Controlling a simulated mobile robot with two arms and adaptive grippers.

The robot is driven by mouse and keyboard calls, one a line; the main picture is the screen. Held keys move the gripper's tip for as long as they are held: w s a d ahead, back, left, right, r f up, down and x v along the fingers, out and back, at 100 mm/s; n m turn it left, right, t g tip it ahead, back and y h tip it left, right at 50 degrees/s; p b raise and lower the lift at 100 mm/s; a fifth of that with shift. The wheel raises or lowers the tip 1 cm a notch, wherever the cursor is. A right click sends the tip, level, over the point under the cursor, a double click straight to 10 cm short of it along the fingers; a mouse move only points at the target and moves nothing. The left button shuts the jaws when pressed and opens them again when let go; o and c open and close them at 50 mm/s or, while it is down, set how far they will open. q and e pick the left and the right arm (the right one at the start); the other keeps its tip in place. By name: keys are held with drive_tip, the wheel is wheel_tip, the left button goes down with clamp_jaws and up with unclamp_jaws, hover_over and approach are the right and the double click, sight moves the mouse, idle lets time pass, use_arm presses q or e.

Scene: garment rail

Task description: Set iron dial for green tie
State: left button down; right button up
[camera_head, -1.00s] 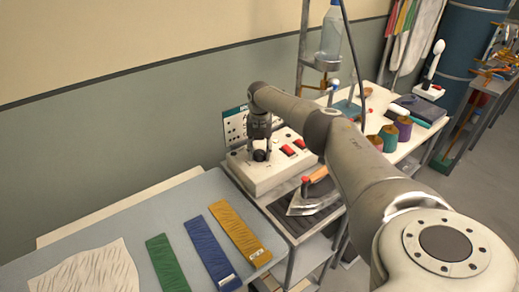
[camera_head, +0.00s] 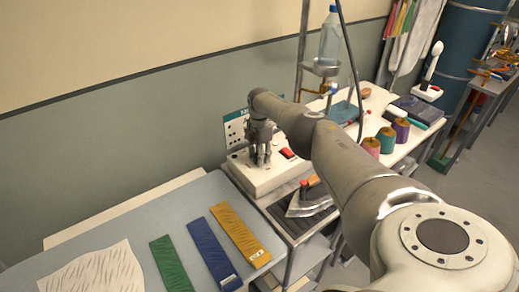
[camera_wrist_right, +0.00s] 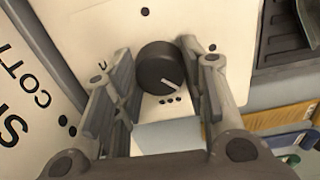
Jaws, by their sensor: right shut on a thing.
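The iron control box (camera_head: 262,183) is a cream unit on the small stand. Its round black dial (camera_wrist_right: 160,66) shows in the right wrist view. The dial's white pointer line points to the lower right, close beside a group of three dots. My right gripper (camera_head: 260,162) reaches down onto the box and is shut on the dial, one finger on each side. The green tie (camera_head: 172,265) lies flat on the blue-grey board. The iron (camera_head: 312,203) rests on the stand beside the box. My left gripper is not in view.
A wall chart (camera_head: 236,129) stands behind the box; its lettering shows partly in the wrist view. A blue tie (camera_head: 214,254) and a yellow tie (camera_head: 240,235) lie right of the green one. Thread spools (camera_head: 386,138) and a water bottle (camera_head: 330,38) stand farther back.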

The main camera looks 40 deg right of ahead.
drive_tip(key=m, duration=0.3)
drive_tip(key=shift+w+r+m+p, duration=0.1)
drive_tip(key=shift+r+m+p, duration=0.05)
drive_tip(key=shift+m+p, duration=0.2)
drive_tip(key=shift+m, duration=2.45)
drive_tip(key=o, duration=1)
drive_tip(key=shift+n, duration=0.3)
